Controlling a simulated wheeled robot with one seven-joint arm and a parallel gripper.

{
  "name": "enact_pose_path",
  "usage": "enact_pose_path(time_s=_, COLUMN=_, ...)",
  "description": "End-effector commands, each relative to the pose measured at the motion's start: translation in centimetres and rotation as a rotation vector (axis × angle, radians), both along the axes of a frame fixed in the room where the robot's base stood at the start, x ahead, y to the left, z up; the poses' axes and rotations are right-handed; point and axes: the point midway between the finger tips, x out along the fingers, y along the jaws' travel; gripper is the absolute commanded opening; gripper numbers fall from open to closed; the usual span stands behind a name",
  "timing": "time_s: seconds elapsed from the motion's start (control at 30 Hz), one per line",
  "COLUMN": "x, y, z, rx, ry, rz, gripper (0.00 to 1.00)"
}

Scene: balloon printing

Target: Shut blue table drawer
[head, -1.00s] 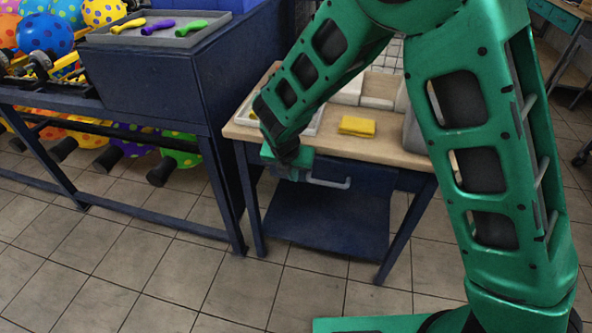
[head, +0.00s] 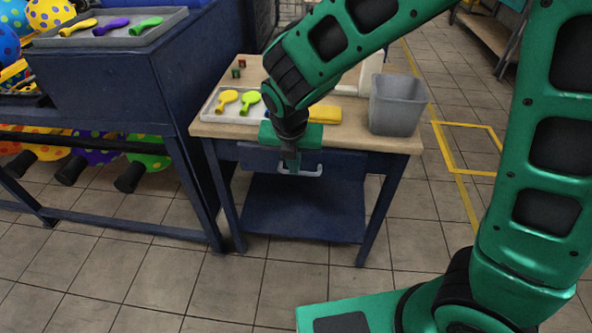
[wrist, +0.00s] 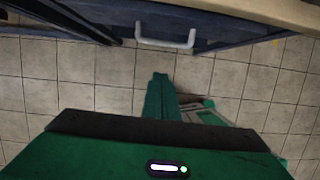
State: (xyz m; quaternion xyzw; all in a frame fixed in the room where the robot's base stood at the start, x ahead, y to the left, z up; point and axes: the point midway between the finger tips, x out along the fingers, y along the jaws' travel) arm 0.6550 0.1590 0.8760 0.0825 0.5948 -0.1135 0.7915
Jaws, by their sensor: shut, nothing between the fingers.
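The blue table (head: 367,222) has a light wooden top, and its blue drawer front (head: 341,164) sits close under the front edge. I cannot tell whether it is fully flush. A pale grey bar handle (head: 312,172) is on the drawer front, partly hidden by my gripper (head: 290,168). In the wrist view, the handle (wrist: 165,41) and the drawer front (wrist: 212,28) are at the top. My gripper (wrist: 160,78) is shut and empty there, with its fingertips pointing at the handle and floor showing between them.
On the tabletop are a tray (head: 216,112) with balloon-like pieces, a yellow block (head: 324,114) and a grey bin (head: 396,104). A larger dark blue bench (head: 185,80) stands close on the left. The tiled floor (head: 205,290) in front is clear.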

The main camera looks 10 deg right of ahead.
Motion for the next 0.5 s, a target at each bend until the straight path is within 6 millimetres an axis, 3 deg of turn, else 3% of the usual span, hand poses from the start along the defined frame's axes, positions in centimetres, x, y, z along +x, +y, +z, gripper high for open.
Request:
enact_pose_path(time_s=0.03, x=-0.8, y=-1.2, z=0.0, rx=0.006, ry=0.012, rz=-0.004, gripper=0.0)
enact_pose_path(time_s=0.13, x=-1.7, y=-2.3, z=-0.3, rx=0.012, ry=0.027, rz=-0.003, gripper=0.0)
enact_pose_path(time_s=0.27, x=-1.7, y=-2.5, z=-1.2, rx=0.013, ry=0.032, rz=-0.001, gripper=0.0)
enact_pose_path(time_s=0.5, x=-0.8, y=-2.8, z=-4.7, rx=0.01, ry=0.032, rz=-0.003, gripper=0.0)
